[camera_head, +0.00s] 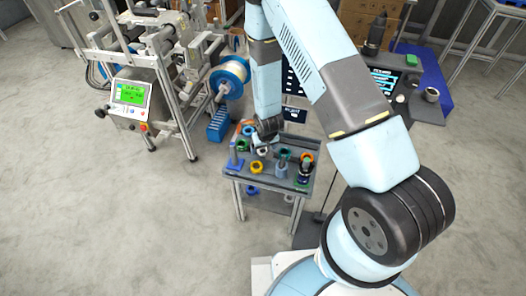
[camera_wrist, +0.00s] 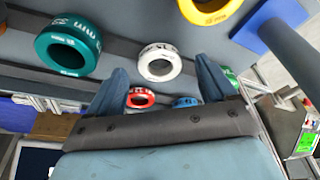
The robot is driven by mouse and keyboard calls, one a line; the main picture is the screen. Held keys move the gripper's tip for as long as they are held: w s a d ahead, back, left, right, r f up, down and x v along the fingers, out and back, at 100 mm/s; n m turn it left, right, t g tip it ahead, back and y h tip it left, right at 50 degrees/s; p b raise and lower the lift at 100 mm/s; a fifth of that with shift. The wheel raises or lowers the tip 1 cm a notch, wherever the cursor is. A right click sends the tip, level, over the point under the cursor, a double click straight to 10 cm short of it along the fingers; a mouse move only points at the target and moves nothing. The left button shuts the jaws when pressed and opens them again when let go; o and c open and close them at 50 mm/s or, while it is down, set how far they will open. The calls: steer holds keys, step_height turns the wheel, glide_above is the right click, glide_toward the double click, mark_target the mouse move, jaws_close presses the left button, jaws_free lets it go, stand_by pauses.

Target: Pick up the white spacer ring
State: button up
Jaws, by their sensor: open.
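The white spacer ring (camera_wrist: 160,50) lies in the middle of the wrist view, dark lettering on its rim. My gripper (camera_wrist: 160,66) is open, its two blue-grey fingers spread. In that picture the fingertips stand to the lower left and right of the ring, with the ring between and slightly beyond them. Nothing is held. I cannot tell whether a finger touches it. In the head view my gripper (camera_head: 262,142) is over the small grey cart; the white ring cannot be told for sure there.
In the wrist view a green ring (camera_wrist: 92,40) is left, a yellow ring (camera_wrist: 208,15) upper right. A red ring (camera_wrist: 140,105) and blue ring (camera_wrist: 186,100) show between the fingers. The cart (camera_head: 262,181) holds several other parts; machine frames stand behind it.

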steer(key=shift+w+f, duration=0.15)
steer(key=shift+f, duration=0.45)
steer(key=c, duration=1.1)
steer(key=shift+c, duration=0.2)
